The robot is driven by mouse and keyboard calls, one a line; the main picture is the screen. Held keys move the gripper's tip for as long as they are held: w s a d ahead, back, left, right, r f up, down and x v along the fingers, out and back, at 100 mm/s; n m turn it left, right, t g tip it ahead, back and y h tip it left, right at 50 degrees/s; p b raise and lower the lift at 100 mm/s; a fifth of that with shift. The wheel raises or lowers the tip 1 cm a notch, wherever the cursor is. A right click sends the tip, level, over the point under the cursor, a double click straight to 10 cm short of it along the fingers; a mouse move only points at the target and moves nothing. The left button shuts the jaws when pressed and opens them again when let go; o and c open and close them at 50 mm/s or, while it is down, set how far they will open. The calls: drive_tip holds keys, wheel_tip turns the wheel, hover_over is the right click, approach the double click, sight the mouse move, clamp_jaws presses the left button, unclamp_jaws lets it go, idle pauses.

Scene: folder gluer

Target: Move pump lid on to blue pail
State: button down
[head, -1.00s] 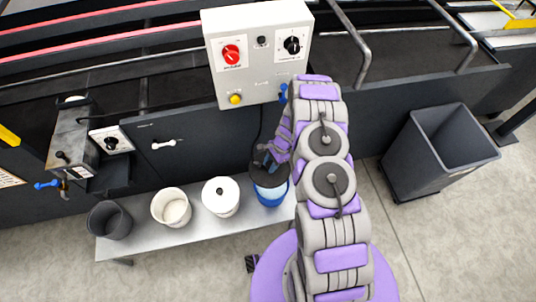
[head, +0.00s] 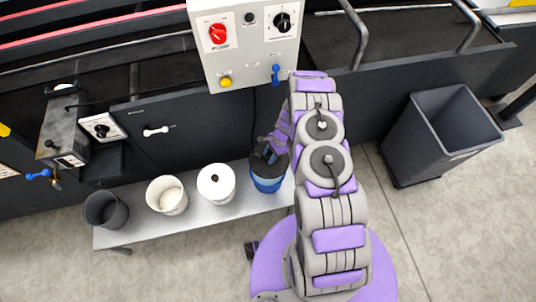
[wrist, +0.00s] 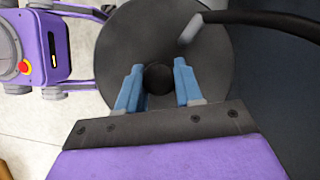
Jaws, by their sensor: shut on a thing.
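The pump lid (wrist: 165,50) is a dark round disc with a black knob at its middle and a black hose over its upper right side. My gripper (wrist: 158,80) has its blue fingers on both sides of the knob and is shut on it. In the head view my gripper (head: 266,152) is at the dark lid (head: 262,167), over the blue pail (head: 268,183) at the bench's right end. The lid covers the pail's top there; I cannot tell whether it is fully seated. The pail is hidden in the wrist view.
On the grey bench (head: 237,209) stand a white lidded pail (head: 216,190), an open white pail (head: 167,195) and a dark pail (head: 106,210). A control box (head: 247,45) is above. A grey bin (head: 440,135) stands on the right.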

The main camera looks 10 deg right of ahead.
sight(267, 161)
drive_tip(key=shift+d+f+b, duration=0.1)
drive_tip(key=shift+f+b, duration=0.2)
drive_tip(key=shift+f, duration=0.6)
drive_tip(key=x, duration=0.2)
drive_tip(key=shift+a+f+b, duration=0.25)
drive_tip(key=shift+a+b, duration=0.1)
drive_tip(key=shift+f, duration=0.4)
drive_tip(key=shift+d+f+b, duration=0.25)
drive_tip(key=shift+f+b, duration=0.05)
drive_tip(key=shift+f, duration=0.25)
drive_tip(key=shift+d+f+b, duration=0.2)
drive_tip(key=shift+f+b, duration=0.05)
drive_tip(key=shift+f, duration=0.3)
drive_tip(key=shift+d+f, duration=0.1)
drive_tip(key=shift+f, duration=0.75)
drive_tip(key=shift+a+f, duration=0.1)
drive_tip(key=shift+a, duration=0.35)
drive_tip(key=c, duration=0.7)
unclamp_jaws()
drive_tip(key=shift+d, duration=0.35)
drive_tip(key=shift+o, duration=0.2)
drive_tip(key=shift+a, duration=0.1)
